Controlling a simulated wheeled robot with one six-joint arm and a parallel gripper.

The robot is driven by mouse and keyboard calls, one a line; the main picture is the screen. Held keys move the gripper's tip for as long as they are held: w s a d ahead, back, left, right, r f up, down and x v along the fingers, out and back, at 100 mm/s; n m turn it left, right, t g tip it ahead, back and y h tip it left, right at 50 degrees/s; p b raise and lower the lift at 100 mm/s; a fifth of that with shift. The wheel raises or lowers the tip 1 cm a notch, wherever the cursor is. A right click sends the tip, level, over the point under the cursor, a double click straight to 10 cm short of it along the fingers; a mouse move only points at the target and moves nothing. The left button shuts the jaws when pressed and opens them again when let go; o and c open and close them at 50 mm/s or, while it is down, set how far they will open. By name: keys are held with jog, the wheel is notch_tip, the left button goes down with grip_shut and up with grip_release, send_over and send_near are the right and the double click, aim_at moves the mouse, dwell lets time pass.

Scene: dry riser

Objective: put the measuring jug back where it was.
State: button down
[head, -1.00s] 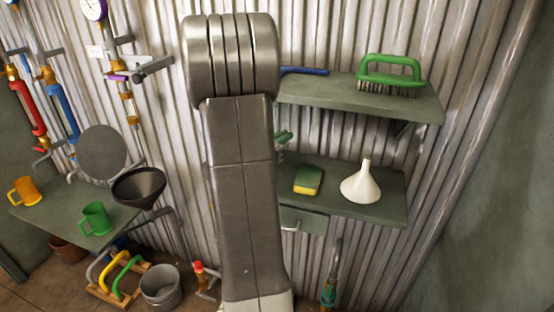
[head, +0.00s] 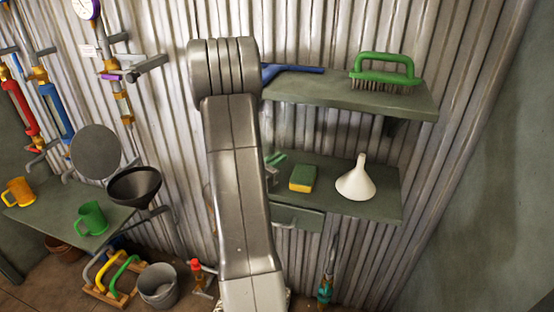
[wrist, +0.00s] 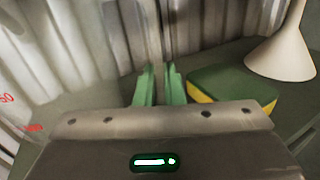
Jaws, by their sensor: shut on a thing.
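My gripper (wrist: 160,84), with green fingers, is shut in the wrist view, with a thin, pale upright piece between the fingertips. I take this to be part of the measuring jug (wrist: 32,128), which looks clear, with red scale marks at the left edge. Most of the jug is hard to make out. In the head view, my green fingertips (head: 276,158) show just right of my arm, at the left end of the lower shelf (head: 375,205). My arm hides most of the jug there. Whether it touches the shelf I cannot tell.
A green and yellow sponge (head: 303,178) and a white funnel (head: 356,182) stand on the lower shelf, right of my gripper. The upper shelf (head: 345,98) holds a green brush (head: 385,70) and a blue tool (head: 290,70). A side table (head: 60,228) with mugs is at left.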

jog(key=shift+f, duration=0.15)
jog(key=c, duration=2)
grip_release()
jog(key=o, duration=0.5)
jog(key=shift+c, duration=0.2)
jog(key=shift+r, duration=0.25)
jog(key=b+v, duration=0.2)
jog(key=v, duration=0.8)
jog(key=shift+a+f, duration=0.1)
jog(key=shift+v, duration=1)
